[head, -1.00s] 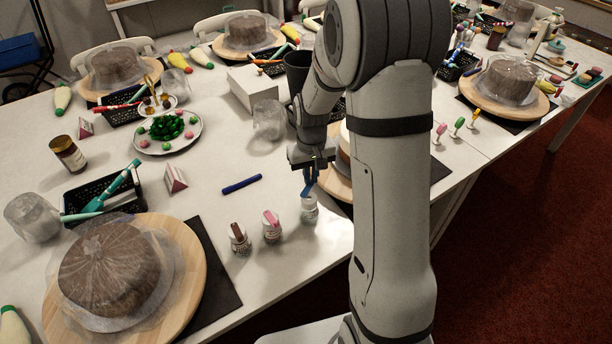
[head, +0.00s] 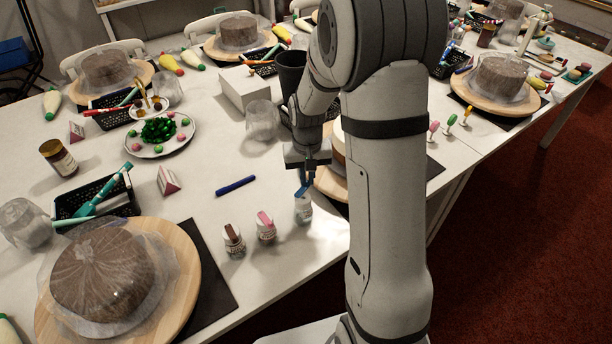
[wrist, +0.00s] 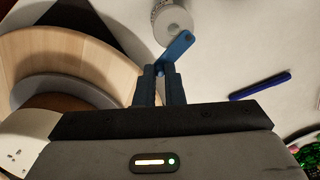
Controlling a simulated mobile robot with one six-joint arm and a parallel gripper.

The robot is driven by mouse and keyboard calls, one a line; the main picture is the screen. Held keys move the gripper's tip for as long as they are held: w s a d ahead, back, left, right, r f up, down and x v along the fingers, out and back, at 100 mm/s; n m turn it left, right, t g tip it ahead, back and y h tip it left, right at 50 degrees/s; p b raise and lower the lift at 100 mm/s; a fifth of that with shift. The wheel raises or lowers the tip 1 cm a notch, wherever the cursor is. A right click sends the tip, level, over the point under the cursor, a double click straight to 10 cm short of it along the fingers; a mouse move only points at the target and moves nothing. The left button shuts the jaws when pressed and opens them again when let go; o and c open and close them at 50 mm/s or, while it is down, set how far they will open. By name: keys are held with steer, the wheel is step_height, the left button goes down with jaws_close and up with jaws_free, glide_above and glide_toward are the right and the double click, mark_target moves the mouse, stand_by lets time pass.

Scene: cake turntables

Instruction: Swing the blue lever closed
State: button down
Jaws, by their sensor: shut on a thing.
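The blue lever (head: 302,190) sits on top of a small white-capped bottle (head: 304,211), the rightmost of a row of three at the table's near edge. In the wrist view the lever (wrist: 180,48) slants from the bottle's round grey-white top (wrist: 173,20) down to my fingertips. My gripper (wrist: 160,72) is shut on the lever's near end. In the head view my gripper (head: 305,175) is above the bottle, pointing down, and its fingers partly hide the lever.
Bottles with a brown top (head: 232,240) and a pink top (head: 265,227) stand to the left. A blue pen (head: 236,186) lies behind them. A wooden turntable (wrist: 85,60) is close beside my gripper in the wrist view.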

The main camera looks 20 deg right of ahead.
mark_target(307, 181)
stand_by(0.5)
steer(key=c, duration=1.5)
jaws_free()
steer(key=shift+r, duration=3.95)
